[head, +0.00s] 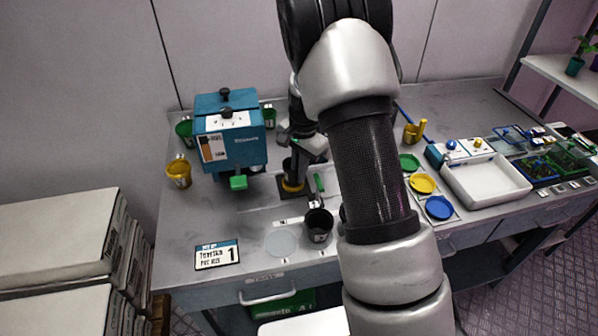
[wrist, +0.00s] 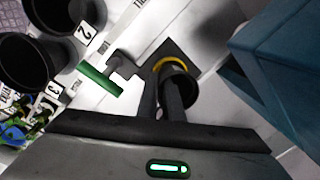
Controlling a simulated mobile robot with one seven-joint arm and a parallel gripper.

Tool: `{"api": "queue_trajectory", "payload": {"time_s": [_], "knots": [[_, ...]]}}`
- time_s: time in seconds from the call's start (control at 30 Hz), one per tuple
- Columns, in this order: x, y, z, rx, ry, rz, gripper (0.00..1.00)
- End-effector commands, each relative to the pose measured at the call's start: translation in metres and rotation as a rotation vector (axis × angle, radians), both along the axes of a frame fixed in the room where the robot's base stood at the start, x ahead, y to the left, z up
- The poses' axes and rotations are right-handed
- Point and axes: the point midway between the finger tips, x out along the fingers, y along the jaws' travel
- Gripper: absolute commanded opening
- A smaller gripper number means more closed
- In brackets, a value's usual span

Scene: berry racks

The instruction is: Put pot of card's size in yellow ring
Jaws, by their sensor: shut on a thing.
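The card (head: 217,254) on the bench front reads "1" in large print. My gripper (head: 301,152) is low over the bench, shut on a small dark pot (head: 289,170). In the wrist view the small pot (wrist: 178,92) shows at my fingers (wrist: 165,98). The yellow ring (head: 292,186) lies on a dark square plate below the pot. In the wrist view the ring (wrist: 168,61) shows as an arc just beyond the pot. The pot appears upright at the ring; whether its base rests inside is hard to tell. Part of the ring is hidden.
A larger dark pot (head: 319,223) stands nearer the front. Coloured discs (head: 422,184) lie right.

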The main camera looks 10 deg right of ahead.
Motion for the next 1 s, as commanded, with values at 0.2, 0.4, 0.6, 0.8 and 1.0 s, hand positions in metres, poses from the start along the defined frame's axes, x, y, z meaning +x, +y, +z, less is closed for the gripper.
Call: {"api": "queue_trajectory", "payload": {"time_s": [0.2, 0.4, 0.6, 0.8, 1.0], "knots": [[0.0, 0.0, -0.001, 0.0, 0.0, 0.0, 0.0], [0.0, 0.0, -0.006, 0.0, 0.0, 0.0, 0.0], [0.0, 0.0, -0.01, 0.0, 0.0, 0.0, 0.0], [0.0, 0.0, -0.014, 0.0, 0.0, 0.0, 0.0], [0.0, 0.0, -0.014, 0.0, 0.0, 0.0, 0.28]]}}
